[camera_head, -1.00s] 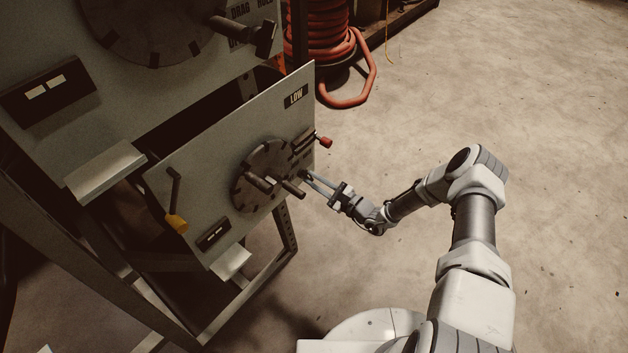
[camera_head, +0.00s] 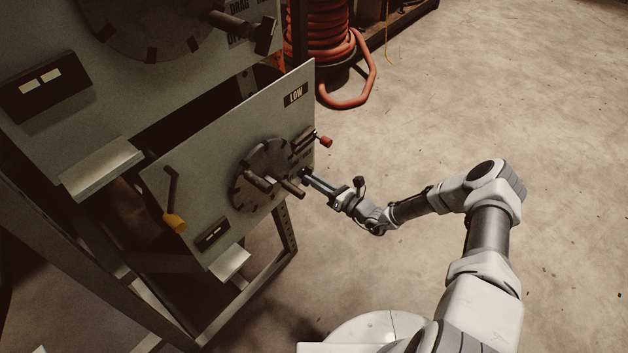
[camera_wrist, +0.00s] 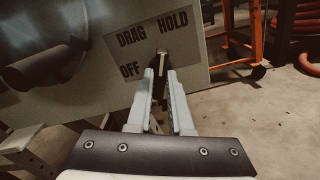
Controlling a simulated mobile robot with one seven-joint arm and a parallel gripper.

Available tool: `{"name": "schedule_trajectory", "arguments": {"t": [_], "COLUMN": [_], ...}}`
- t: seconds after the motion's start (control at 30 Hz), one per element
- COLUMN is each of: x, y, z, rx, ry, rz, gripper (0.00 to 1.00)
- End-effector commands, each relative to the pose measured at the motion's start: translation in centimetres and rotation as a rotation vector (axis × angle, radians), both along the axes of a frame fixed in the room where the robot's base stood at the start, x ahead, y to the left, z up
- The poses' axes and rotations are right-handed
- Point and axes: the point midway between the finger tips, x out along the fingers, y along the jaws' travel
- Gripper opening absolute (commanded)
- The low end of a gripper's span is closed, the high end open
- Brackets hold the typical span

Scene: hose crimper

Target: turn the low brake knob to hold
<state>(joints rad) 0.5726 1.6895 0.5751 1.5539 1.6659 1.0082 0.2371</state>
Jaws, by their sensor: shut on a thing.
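The low panel (camera_head: 215,190) carries a "LOW" label (camera_head: 295,95) at its upper right. The low brake knob (camera_head: 305,172) is a small dark knob at the panel's right side, mostly hidden by my fingertips in the head view. In the wrist view the knob (camera_wrist: 163,52) stands between the fingertips, beside a label plate (camera_wrist: 130,55) reading OFF, DRAG and HOLD. Its top lies just below and left of HOLD; I cannot tell exactly which mark it points to. My gripper (camera_head: 310,176) is shut on the knob, and its fingers (camera_wrist: 162,72) converge there.
A dark wheel with handles (camera_head: 262,175) sits just left of the knob. A red-tipped lever (camera_head: 325,141) juts out above it, and a yellow-tipped lever (camera_head: 173,215) hangs at the left. A red hose coil (camera_head: 320,45) stands behind. The floor at right is clear.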

Motion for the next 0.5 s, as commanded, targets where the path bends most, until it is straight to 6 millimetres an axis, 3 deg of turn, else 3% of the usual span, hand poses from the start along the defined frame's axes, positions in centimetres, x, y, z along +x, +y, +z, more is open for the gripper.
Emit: {"name": "schedule_trajectory", "arguments": {"t": [0.5], "x": [-0.12], "y": [-0.03], "z": [-0.19], "rx": [0.088], "ry": [0.119], "rz": [0.001], "gripper": [0.0]}}
